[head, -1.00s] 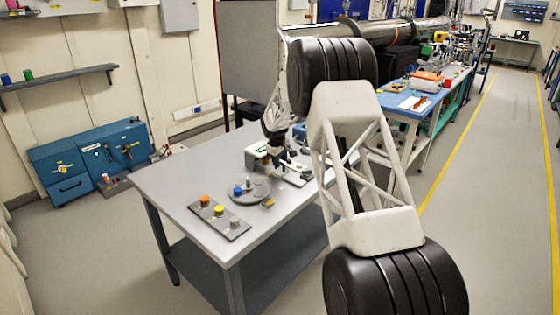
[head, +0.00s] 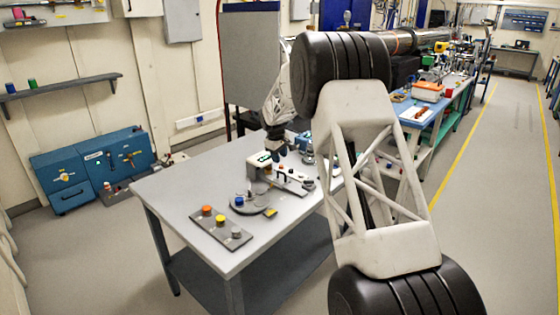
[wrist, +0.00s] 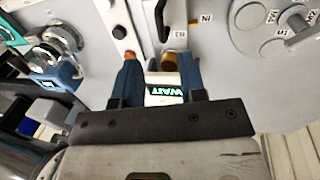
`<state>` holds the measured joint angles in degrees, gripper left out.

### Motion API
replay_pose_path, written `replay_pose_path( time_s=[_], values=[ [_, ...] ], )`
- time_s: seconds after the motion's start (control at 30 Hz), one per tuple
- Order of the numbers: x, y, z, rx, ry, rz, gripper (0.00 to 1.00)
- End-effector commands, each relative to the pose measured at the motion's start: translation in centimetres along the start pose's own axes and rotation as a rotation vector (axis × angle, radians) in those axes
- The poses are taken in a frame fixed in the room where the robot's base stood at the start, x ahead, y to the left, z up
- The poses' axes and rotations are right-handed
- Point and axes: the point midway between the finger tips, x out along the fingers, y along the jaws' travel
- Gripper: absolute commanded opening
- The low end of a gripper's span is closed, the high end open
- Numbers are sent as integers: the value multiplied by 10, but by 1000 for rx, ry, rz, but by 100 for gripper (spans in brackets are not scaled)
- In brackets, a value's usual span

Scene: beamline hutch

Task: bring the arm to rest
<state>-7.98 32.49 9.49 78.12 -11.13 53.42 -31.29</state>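My gripper (head: 277,143) is above the grey table (head: 178,187), over the back part of a small white device (head: 258,166) with a green-lit display. In the wrist view, its two blue fingers (wrist: 158,80) are apart. My arm reaches across the right of the head view and hides part of the table's right side.
A grey plate (head: 224,240) with orange, yellow and grey knobs lies near the table's front. A round grey plate (head: 252,206) with a blue knob is behind it. A blue bench (head: 450,115) with equipment stands behind my arm. The table's left part is clear.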

Motion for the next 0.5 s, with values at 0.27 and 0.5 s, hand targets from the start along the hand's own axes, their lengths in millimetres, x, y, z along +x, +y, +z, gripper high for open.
replay_pose_path(
  time_s=[0.27, 0.5],
  values=[
    [-2, 0, 0, 0, 0, 0, 38],
    [-6, -1, 4, 5, 1, 0, 38]
  ],
)
